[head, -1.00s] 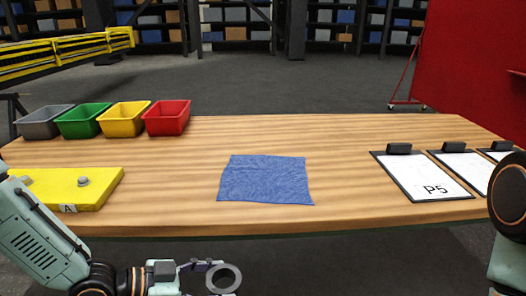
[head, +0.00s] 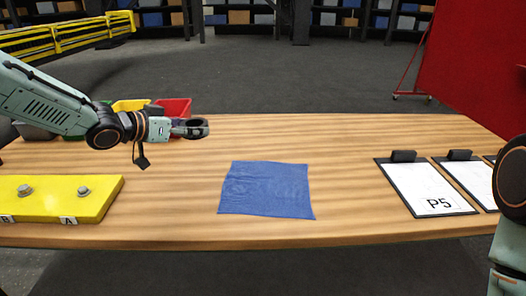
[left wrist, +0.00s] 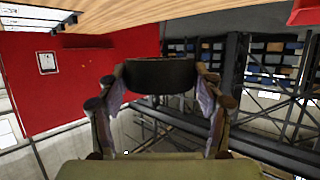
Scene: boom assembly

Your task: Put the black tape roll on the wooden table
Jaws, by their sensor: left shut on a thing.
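The black tape roll (left wrist: 160,76) is held between the fingers of my left gripper (left wrist: 160,90) in the left wrist view. In the head view the tape roll (head: 196,127) shows small and dark at the end of my left gripper (head: 190,129), which is shut on it. The gripper is raised above the left part of the wooden table (head: 350,140), near the bins. The roll appears apart from the tabletop. My right gripper is not visible; only part of my right arm shows at the right edge.
A blue cloth (head: 266,190) lies mid-table. A yellow block (head: 60,197) with bolts is at the front left. Red (head: 175,107) and yellow (head: 130,105) bins stand behind my left arm. Clipboards (head: 427,185) lie at the right. Bare wood surrounds the cloth.

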